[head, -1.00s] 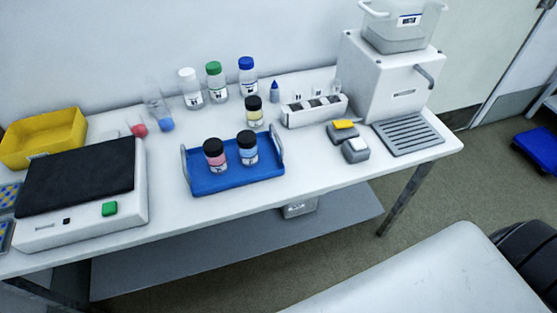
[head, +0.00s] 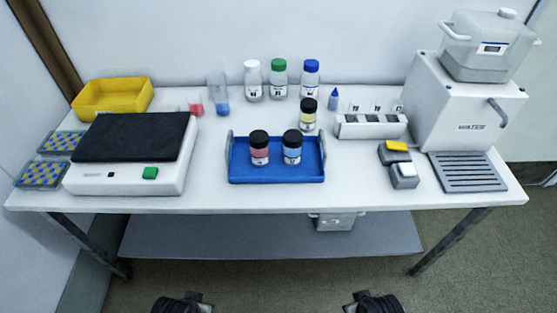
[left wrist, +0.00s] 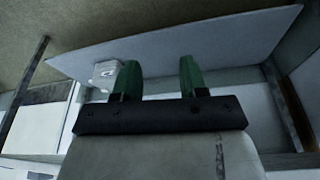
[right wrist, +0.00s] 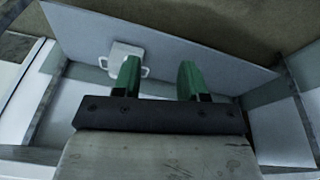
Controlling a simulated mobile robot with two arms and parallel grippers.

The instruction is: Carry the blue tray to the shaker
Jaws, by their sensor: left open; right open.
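The blue tray (head: 277,174) lies flat at the middle of the table's front in the head view, with an upright handle at each end. A bottle of pink liquid (head: 259,150) and a bottle of light blue liquid (head: 292,148), both black-capped, stand upright in it. The shaker, a white unit with a black top (head: 133,138) and a green button, stands left of the tray; its top is bare. My left gripper (left wrist: 160,78) and right gripper (right wrist: 160,78) are open and empty, with green fingers. Both are away from the tray, which neither wrist view shows.
A yellow bin (head: 112,98) and blue-yellow racks (head: 62,142) are near the shaker. Several bottles (head: 280,80) stand behind the tray. A white slotted rack (head: 371,127) and a white water unit (head: 462,108) are right. A lower shelf (head: 270,236) holds a pale container (head: 335,222).

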